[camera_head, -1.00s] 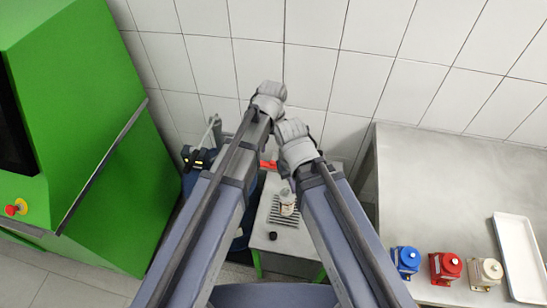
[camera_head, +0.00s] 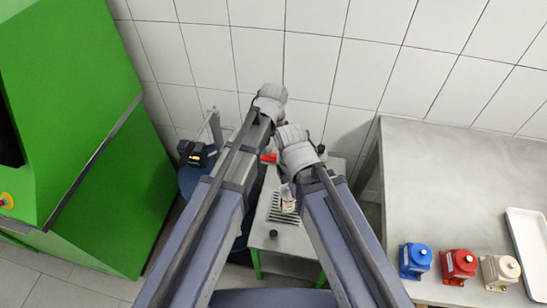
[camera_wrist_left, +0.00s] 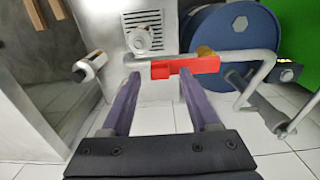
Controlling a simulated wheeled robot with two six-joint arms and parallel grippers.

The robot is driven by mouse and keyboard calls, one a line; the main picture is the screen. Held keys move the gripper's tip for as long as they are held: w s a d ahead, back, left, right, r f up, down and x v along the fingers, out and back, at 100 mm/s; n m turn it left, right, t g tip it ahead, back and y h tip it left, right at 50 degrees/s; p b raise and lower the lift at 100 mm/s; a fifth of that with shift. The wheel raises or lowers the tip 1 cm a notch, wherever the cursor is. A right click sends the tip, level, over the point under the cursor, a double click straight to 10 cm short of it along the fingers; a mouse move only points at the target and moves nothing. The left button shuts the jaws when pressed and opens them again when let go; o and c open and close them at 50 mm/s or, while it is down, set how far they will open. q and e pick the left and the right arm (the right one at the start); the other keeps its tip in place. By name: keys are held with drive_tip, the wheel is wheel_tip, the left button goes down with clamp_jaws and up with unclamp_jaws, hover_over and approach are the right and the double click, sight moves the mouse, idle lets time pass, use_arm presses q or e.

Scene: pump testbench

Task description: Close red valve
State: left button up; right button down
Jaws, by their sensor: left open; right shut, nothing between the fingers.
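The red valve (camera_head: 268,158) shows as a small red piece beside my arms in the head view, partly hidden. In the left wrist view the red valve handle (camera_wrist_left: 185,67) lies along a grey horizontal pipe (camera_wrist_left: 228,55). My left gripper (camera_wrist_left: 160,82) is open and empty in the left wrist view. Its two fingers point at the pipe, and the handle appears just beyond the fingertips, overlapping the gap and reaching past the right finger. Contact cannot be told. In the head view my forearms hide both grippers' fingers; the right gripper shows in neither view.
A green machine (camera_head: 80,190) is left. The steel bench (camera_head: 450,190) at right carries blue, red and cream units.

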use_arm(q)
drive_tip(key=shift+f, duration=0.55)
drive_tip(key=shift+c, duration=0.2)
clamp_jaws()
idle(0.9)
